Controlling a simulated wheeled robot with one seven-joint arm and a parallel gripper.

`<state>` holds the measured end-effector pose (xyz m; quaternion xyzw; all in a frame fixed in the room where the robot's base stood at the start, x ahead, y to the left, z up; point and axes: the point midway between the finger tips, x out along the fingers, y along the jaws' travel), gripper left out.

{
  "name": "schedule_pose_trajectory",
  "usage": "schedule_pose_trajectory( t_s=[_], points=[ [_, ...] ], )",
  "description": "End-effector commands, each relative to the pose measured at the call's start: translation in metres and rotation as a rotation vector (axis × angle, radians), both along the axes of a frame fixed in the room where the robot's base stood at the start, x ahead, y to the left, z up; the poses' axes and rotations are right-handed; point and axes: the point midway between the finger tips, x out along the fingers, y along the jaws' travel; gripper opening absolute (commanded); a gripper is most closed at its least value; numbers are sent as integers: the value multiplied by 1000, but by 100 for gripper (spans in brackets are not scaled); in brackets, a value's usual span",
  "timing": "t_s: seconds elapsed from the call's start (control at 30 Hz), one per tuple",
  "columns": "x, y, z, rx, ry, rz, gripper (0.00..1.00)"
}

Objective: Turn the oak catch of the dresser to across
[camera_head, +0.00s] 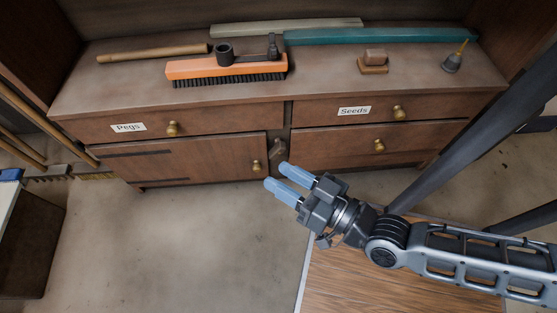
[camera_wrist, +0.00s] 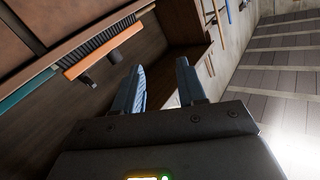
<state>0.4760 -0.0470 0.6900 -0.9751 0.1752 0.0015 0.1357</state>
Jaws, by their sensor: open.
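The dresser (camera_head: 200,118) is a brown wooden cabinet with two labelled drawers on top, a door at the lower left and another front at the lower right. The oak catch (camera_head: 277,149) is a small brown piece on the post between the lower fronts. It looks roughly upright and slightly tilted, and is small in this view. My gripper (camera_head: 279,175) is open and empty, with its blue fingers just below the catch in the head view. I cannot tell the gap in depth. The wrist view shows both fingers (camera_wrist: 162,88) apart with nothing between them; the catch is not identifiable there.
An orange brush (camera_head: 226,68), a teal bar (camera_head: 375,36), a wooden rod (camera_head: 152,53) and small items lie on the dresser top. Brass knobs (camera_head: 256,165) stick out from its fronts. A dark slanted post (camera_head: 470,140) stands at the right. Open floor (camera_head: 180,240) lies in front.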

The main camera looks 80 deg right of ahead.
Motion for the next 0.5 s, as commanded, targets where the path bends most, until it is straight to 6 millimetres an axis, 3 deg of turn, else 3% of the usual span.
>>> schedule_pose_trajectory(
  t_s=[0.03,0.1,0.4,0.5],
  points=[
    [11,-12,-45,20,-34,-66,40],
    [20,-29,-83,48,-74,-158,40],
    [50,-116,-240,125,-196,-582,40],
    [53,-142,-280,138,-213,-706,40]
  ],
)
